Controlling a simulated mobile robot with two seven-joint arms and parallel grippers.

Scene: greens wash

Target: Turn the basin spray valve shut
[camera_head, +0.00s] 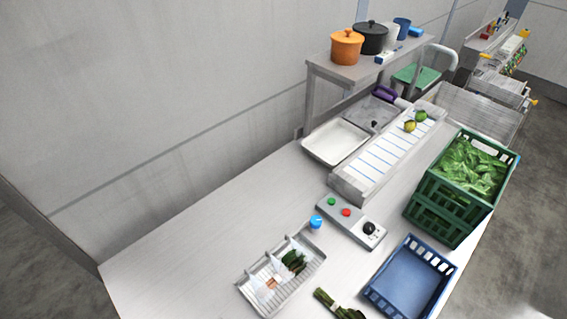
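A grey control box (352,221) lies on the worktop with a green button (332,202), a red button (346,212) and a black knob (369,228). A small blue cap-like item (316,222) stands just left of it. A white, shallow basin (325,150) sits at the back, beside a grey basin-like unit (372,108). A small dark knob (374,124) shows at that unit's near edge. I cannot tell which of these knobs is the spray valve, or whether it is open. No water spray is visible. Neither of my grippers is in view.
A long striped trough (376,166) holds two yellow-green fruits. A green crate (432,205) of leafy greens and a blue crate (378,294) stand at right. A wire tray (276,262) holds small greens. Pots stand on the raised shelf (345,72). The left worktop (190,250) is clear.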

